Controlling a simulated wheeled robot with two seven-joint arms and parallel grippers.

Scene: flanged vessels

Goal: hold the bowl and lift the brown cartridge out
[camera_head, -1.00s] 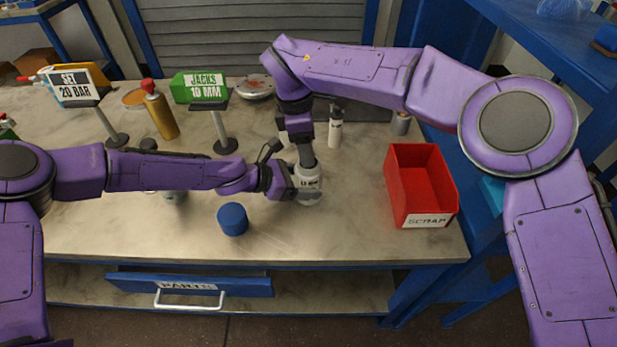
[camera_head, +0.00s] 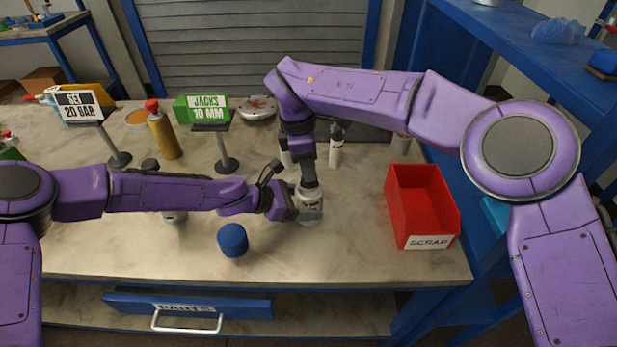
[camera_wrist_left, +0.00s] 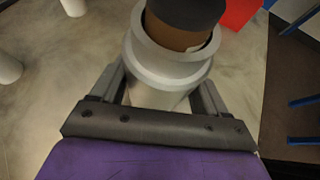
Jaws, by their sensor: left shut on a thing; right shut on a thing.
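The bowl, a pale flanged vessel (camera_head: 311,208), stands on the bench in the head view. My left gripper (camera_head: 296,203) is shut on it from the left. In the left wrist view the bowl (camera_wrist_left: 165,72) sits between the two fingers (camera_wrist_left: 160,97). The brown cartridge (camera_wrist_left: 172,36) stands inside the bowl's rim, with a dark round part above it; I cannot tell whether that is its top or my gripper. My right gripper (camera_head: 309,181) points down over the bowl and is shut, apparently on the cartridge, which is hidden in the head view.
A blue cylinder (camera_head: 233,240) stands in front of the left arm. A red scrap bin (camera_head: 421,207) stands at the right. A white bottle (camera_head: 336,152), a yellow bottle (camera_head: 161,131) and sign stands (camera_head: 223,141) are behind. The bench front is mostly clear.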

